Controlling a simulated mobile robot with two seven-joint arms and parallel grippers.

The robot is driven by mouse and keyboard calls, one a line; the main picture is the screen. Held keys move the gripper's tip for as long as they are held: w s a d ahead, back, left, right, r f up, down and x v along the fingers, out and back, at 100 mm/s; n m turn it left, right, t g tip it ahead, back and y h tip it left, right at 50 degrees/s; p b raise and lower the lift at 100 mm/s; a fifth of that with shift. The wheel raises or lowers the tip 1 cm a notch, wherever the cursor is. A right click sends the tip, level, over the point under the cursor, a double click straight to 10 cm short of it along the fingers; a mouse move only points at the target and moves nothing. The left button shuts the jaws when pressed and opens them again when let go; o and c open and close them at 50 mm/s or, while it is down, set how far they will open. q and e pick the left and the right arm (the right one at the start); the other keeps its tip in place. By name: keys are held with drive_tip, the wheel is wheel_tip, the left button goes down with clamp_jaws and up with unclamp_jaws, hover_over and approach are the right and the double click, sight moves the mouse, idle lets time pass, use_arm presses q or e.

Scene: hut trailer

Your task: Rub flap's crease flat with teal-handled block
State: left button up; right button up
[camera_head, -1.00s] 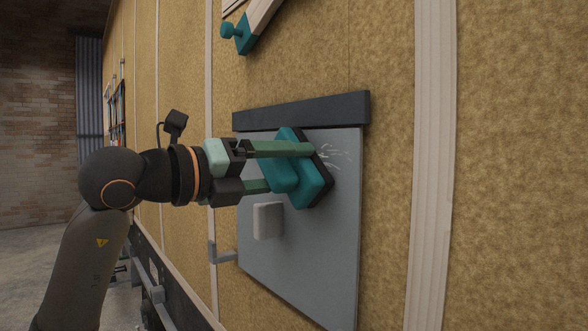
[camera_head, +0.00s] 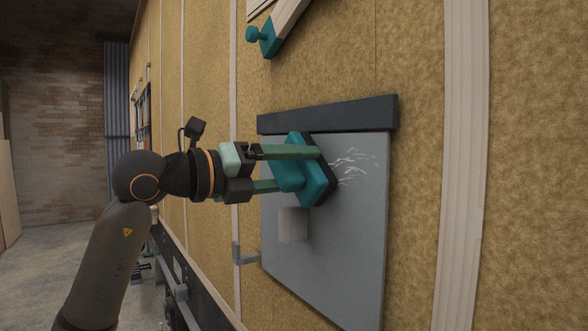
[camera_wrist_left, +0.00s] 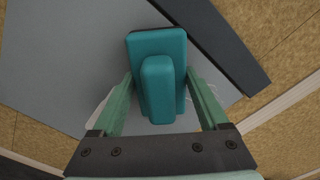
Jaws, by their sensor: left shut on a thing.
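The grey flap (camera_head: 345,245) hangs on the tan wall under a dark hinge strip (camera_head: 330,114). White crease lines (camera_head: 358,164) show on its upper part, right of the block. My left gripper (camera_head: 298,168) is shut on the teal handle of the block (camera_head: 318,186), whose dark face is against or very close to the flap; contact is hard to tell. In the left wrist view the teal block (camera_wrist_left: 157,42) sits between the green fingers (camera_wrist_left: 160,97). Part of the crease is hidden behind the block. My right gripper is not in view.
A grey bracket (camera_head: 246,255) is at the flap's left edge. A teal-ended wooden bar (camera_head: 268,38) is above. A pale vertical batten (camera_head: 462,160) runs to the right.

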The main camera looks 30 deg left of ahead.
sight(275, 170)
use_arm(q)
drive_tip(key=shift+s+a, duration=0.3)
drive_tip(key=shift+s, duration=0.05)
drive_tip(key=b+v, duration=0.2)
drive_tip(key=v, duration=0.2)
drive_tip(key=shift+s, duration=0.15)
drive_tip(key=shift+s+a, duration=0.15)
drive_tip(key=shift+s, duration=0.2)
drive_tip(key=shift+b+v, duration=0.35)
drive_tip(key=shift+v, duration=0.65)
drive_tip(key=shift+s+a, duration=0.3)
drive_tip(key=shift+s, duration=0.15)
